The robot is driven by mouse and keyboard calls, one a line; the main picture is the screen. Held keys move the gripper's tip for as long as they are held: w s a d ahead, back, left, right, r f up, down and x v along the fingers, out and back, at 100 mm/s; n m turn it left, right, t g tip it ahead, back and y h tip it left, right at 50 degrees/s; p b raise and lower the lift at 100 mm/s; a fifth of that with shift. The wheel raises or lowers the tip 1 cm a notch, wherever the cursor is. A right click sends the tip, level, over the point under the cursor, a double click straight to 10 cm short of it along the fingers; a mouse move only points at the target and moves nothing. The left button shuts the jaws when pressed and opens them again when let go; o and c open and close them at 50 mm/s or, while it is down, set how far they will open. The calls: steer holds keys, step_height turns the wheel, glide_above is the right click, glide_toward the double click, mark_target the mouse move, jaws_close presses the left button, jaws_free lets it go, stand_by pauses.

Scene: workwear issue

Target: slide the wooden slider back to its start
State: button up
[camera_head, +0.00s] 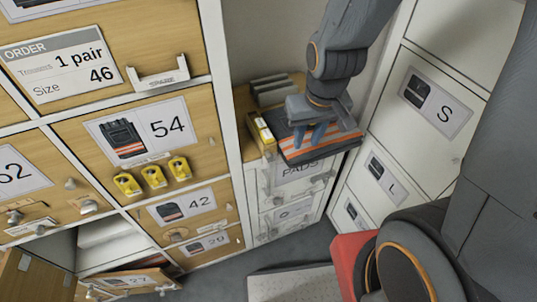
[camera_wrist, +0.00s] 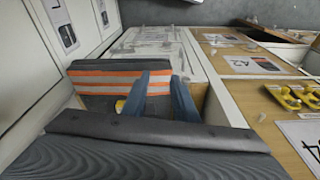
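I cannot clearly pick out a wooden slider; a small pale bar (camera_head: 152,160) below the 54 label could be it, but it is too small to tell. My gripper (camera_head: 308,135) points down over dark folded workwear (camera_head: 320,146) with orange and silver stripes, on top of the low cabinet. Its two blue fingers stand apart, and nothing shows held between them. In the wrist view the fingers (camera_wrist: 160,92) reach over the same striped garment (camera_wrist: 105,82). I cannot tell whether they touch it. A large dark ribbed shape fills the bottom of that view.
The 54 drawer (camera_head: 190,110) has several yellow pieces (camera_head: 153,177) below its label. A yellow and white item (camera_head: 263,130) lies left of the garment. White lockers (camera_head: 420,130) close in the right side.

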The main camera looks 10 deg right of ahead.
steer(key=n+t+y+p, duration=0.1)
steer(key=n+t, duration=0.1)
glide_toward(270, 156)
steer(key=shift+x, duration=4.25)
steer(key=shift+w, duration=0.1)
jaws_close()
